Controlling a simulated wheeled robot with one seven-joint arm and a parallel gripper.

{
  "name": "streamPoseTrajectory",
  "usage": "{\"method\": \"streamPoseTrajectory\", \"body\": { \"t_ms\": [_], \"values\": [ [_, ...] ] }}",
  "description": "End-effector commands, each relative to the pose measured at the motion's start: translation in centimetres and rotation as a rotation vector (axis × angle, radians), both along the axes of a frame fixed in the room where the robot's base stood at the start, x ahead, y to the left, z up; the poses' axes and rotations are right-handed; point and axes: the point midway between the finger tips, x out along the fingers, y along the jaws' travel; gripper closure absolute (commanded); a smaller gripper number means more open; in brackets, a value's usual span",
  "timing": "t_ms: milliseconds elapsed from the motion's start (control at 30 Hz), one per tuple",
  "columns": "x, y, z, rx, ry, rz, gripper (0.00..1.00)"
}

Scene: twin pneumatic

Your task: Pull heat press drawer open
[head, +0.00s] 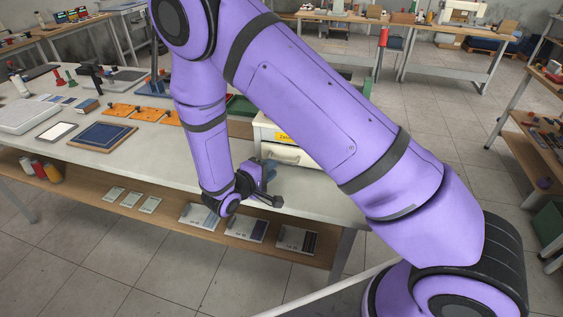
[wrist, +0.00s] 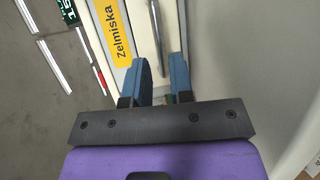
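The heat press (head: 265,130) is a cream-white box with a yellow label, on the table and partly hidden by my arm. Its drawer front (head: 287,155) is below the label and appears shut. In the wrist view the yellow label (wrist: 121,38) is left of the drawer front (wrist: 143,20). A grey bar handle (wrist: 156,28) stands out along the drawer. My gripper (wrist: 161,65) is open, with blue fingers apart. The handle's near end appears between or just beyond the fingertips; contact cannot be told. In the head view my gripper (head: 268,183) is just in front of the drawer.
The pale tabletop (head: 310,190) is clear right of my gripper. Orange plates (head: 122,110) and a blue board (head: 102,136) lie to the left. A wooden shelf (head: 180,215) under the table holds several flat packs. Open floor (head: 215,275) lies in front.

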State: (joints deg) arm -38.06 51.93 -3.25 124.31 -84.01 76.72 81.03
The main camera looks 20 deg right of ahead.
Motion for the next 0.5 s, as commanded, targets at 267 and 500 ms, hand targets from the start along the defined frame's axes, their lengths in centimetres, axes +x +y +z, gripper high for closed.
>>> {"method": "streamPoseTrajectory", "body": {
  "t_ms": [267,500],
  "values": [
    [2.2,-3.7,-0.8,-0.001,0.001,-0.002,0.78],
    [2.9,-4.8,-1.1,-0.001,0.001,0.000,0.78]
  ]
}}
